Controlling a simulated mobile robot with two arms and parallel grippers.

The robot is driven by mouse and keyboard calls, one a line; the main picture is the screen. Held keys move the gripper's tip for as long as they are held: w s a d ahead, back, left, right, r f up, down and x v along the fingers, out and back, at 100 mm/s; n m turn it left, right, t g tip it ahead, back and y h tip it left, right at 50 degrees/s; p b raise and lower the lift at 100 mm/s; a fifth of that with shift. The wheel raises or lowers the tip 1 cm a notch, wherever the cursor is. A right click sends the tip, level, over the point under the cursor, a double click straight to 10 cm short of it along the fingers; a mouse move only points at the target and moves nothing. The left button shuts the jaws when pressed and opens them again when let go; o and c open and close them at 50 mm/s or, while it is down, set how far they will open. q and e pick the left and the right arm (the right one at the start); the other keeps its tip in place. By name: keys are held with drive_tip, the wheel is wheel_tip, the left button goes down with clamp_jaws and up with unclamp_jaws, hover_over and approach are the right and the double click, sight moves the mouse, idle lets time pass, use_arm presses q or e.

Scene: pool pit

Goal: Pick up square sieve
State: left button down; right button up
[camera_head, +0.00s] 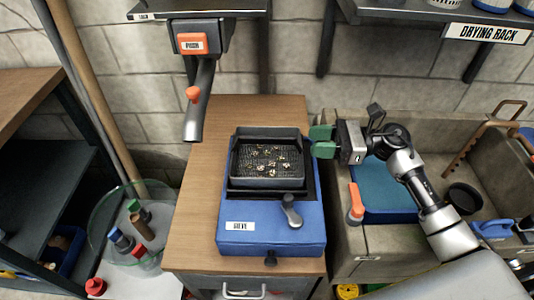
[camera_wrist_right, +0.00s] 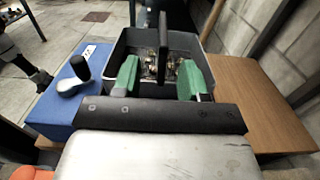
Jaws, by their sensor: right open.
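The square sieve is a dark, open-topped tray (camera_head: 268,183) with gold-coloured bits on its mesh. It sits in a black frame on a blue box (camera_head: 270,238) labelled SIEVE, on a wooden cabinet. My right gripper (camera_head: 322,141), with green fingertips, is open at the right side of the sieve, near its back right corner. In the right wrist view, the green fingers (camera_wrist_right: 160,78) point at the sieve (camera_wrist_right: 118,42), and a dark upright bar stands between them. I cannot tell whether they touch anything. My left gripper is not in view.
A grey spout with an orange knob (camera_head: 193,93) hangs above the cabinet's back left. A stone basin (camera_head: 380,240) with a blue block stands right of the cabinet. A glass bowl (camera_head: 130,215) holding small bottles is at the left. Bare wood (camera_head: 200,190) lies left of the blue box.

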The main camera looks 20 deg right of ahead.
sight(289, 144)
drive_tip(key=x, duration=0.2)
drive_tip(key=p+x, duration=0.1)
drive_tip(key=x, duration=0.1)
drive_tip(key=p+x, duration=0.1)
drive_tip(key=x, duration=0.1)
drive_tip(key=shift+w+d+f, duration=0.1)
drive_tip(key=shift+w+f, duration=0.1)
drive_tip(key=shift+w, duration=0.05)
drive_tip(key=shift+w+a+f, duration=0.1)
drive_tip(key=shift+a+f, duration=0.05)
drive_tip(key=shift+a, duration=0.25)
drive_tip(key=shift+d, duration=0.1)
clamp_jaws()
